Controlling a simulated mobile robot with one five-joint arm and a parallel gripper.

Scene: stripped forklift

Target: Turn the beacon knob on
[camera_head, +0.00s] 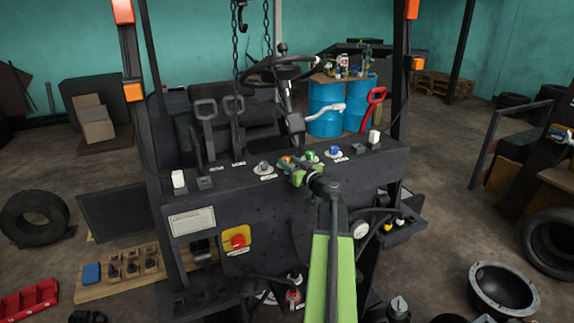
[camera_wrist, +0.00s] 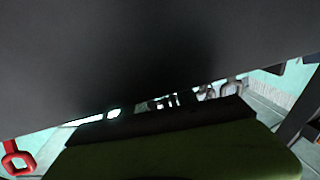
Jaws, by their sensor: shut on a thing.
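The dark dash panel of the forklift (camera_head: 370,168) fills the middle of the head view, with a row of labelled knobs on top. My green gripper (camera_head: 292,165) reaches over the panel's top and is shut on a small orange-topped knob (camera_head: 285,159), which looks like the beacon knob. The jaws hide most of this knob, so its pointer cannot be seen and its label cannot be read. A grey knob (camera_head: 263,167) stands just left of the gripper, and a blue knob (camera_head: 335,151) just right. The wrist view is mostly blocked by a dark surface close to the lens.
A steering wheel (camera_head: 281,70) and levers (camera_head: 206,112) rise behind the panel. White-topped switches (camera_head: 178,179) stand toward both panel ends. A red emergency button (camera_head: 238,241) sits on the front face. Posts flank the panel, and hoses hang near my arm.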

